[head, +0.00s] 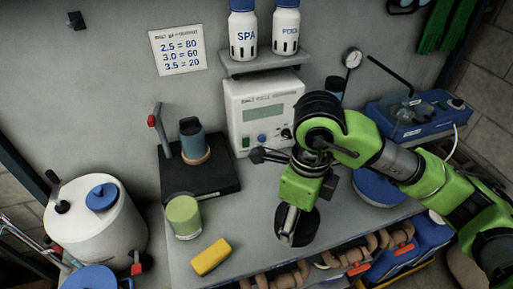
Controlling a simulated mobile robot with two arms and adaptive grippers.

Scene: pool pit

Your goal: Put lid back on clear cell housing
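My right gripper (288,232), on the green arm from the right, points down over the front part of the bench. Its fingertips look close together. A dark round disc (308,228), perhaps the lid, is right at the fingers; I cannot tell whether they grip it. A blue unit (405,128) at the back right carries a small clear part that may be the clear cell housing; its details are too small to tell. A blue round disc (375,187) lies on the bench, partly hidden by my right arm. My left gripper is not in view.
A yellow block (211,257) and a pale green jar (184,216) stand front left. A black stand with a blue-topped cup (193,140), a white meter (264,112) and a dial gauge (352,60) are behind. A white drum (95,225) stands left of the bench.

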